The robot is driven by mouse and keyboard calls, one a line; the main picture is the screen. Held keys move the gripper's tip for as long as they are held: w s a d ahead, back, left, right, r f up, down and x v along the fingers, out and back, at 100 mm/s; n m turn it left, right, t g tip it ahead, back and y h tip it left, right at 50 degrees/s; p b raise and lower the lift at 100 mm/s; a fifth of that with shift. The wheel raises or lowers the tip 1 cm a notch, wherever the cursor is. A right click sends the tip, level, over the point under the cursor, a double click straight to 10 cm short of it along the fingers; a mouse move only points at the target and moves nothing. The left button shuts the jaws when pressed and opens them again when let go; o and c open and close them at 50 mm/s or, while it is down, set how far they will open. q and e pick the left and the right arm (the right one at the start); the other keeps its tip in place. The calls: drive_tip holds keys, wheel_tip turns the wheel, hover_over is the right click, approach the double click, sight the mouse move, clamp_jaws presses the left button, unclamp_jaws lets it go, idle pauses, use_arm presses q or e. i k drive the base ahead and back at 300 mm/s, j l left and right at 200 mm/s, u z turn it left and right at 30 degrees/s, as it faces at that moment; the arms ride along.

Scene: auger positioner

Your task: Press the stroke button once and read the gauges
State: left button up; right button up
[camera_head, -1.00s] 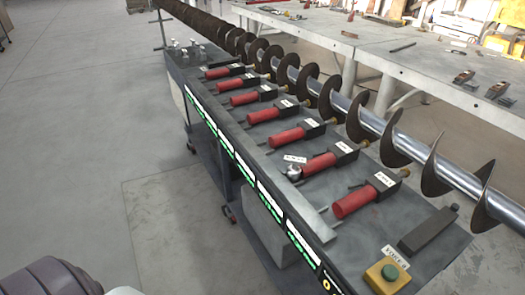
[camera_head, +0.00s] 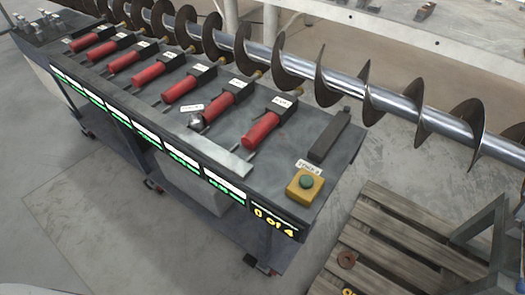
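The stroke button is a green round button (camera_head: 306,182) on a yellow box (camera_head: 294,190) at the near right corner of the grey bench top. A small white label (camera_head: 309,168) stands behind it. The gauges are a row of small displays with green readouts (camera_head: 183,160) along the bench's front edge. A yellow readout (camera_head: 273,221) at the right end of that row shows "0 of 4". The figures on the green displays are too small to read. Neither of my grippers is in view.
A dark bar (camera_head: 329,136) lies behind the button. A wooden pallet (camera_head: 395,240) is on the floor at right. Floor at left is clear.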

sight(306, 182)
drive_tip(key=j+z, duration=0.15)
drive_tip(key=z, duration=0.2)
drive_tip(key=k+j+z, duration=0.15)
drive_tip(key=z, duration=0.2)
drive_tip(key=k+j+z, duration=0.1)
drive_tip(key=z, duration=0.2)
